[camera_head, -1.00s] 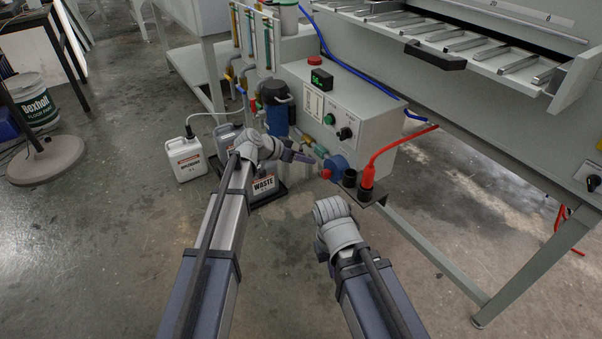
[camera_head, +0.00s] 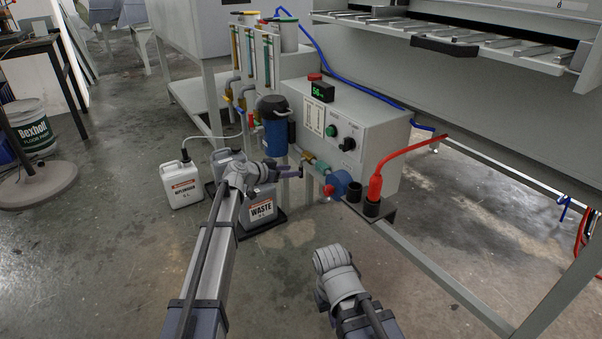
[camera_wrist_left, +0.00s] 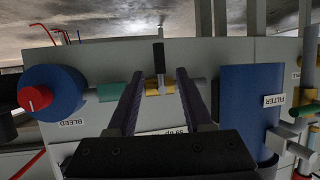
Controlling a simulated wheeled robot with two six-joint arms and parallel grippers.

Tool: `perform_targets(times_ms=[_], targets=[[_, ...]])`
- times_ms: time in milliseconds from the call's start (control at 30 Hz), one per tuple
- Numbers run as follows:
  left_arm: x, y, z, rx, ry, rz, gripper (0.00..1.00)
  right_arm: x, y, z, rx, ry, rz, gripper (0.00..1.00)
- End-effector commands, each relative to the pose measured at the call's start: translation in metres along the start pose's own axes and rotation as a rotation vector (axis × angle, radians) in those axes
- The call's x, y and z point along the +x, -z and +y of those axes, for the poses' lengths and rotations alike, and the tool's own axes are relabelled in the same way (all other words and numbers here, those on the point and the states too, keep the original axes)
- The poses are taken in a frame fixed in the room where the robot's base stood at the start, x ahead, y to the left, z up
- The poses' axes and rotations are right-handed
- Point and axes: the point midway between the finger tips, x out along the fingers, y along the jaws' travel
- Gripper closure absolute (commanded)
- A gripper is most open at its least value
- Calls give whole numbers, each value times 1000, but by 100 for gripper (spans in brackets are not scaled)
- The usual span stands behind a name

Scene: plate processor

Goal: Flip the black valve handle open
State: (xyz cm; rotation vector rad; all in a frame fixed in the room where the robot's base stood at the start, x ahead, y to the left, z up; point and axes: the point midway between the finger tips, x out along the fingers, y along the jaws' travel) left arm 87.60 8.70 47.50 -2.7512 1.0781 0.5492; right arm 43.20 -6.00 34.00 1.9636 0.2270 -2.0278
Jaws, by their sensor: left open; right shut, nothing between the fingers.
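The black valve handle (camera_wrist_left: 159,57) shows in the left wrist view, standing up in the picture from a small brass valve body (camera_wrist_left: 153,88) on a horizontal pipe. The pipe runs between the blue BLEED part with its red knob (camera_wrist_left: 34,98) and the blue FILTER cylinder (camera_wrist_left: 249,110). My left gripper (camera_wrist_left: 160,76) is open, with one dark finger on each side of the valve. I cannot tell whether either finger touches the handle. In the head view my left gripper (camera_head: 300,170) is beside the brass and green fittings; the handle is hard to make out there. My right wrist shows low in the middle; its fingers are hidden.
A grey control box (camera_head: 352,128) stands behind the valve. The red plug and cable (camera_head: 376,186) and black sockets are to the right. The WASTE jug (camera_head: 262,208) and white replenisher jug (camera_head: 181,184) stand on the floor. The floor in front is clear.

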Motion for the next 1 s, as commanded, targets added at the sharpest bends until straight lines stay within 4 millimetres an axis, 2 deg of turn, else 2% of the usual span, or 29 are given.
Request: perform_targets(times_ms=[33,333,467,700,1000], targets=[[10,-2,-1,0,-1,0,49,5,0,0,0,0,0,100],[54,-2,-1,1,-1,-1,49,23,1,-2,0,0,0,100],[62,-1,0,0,-1,-1,49,24,1,-2,0,0,0,100],[62,0,0,-1,-1,-1,50,24,1,-2,0,0,0,100],[62,-1,0,-1,-1,-1,84,24,1,-2,0,0,0,100]])
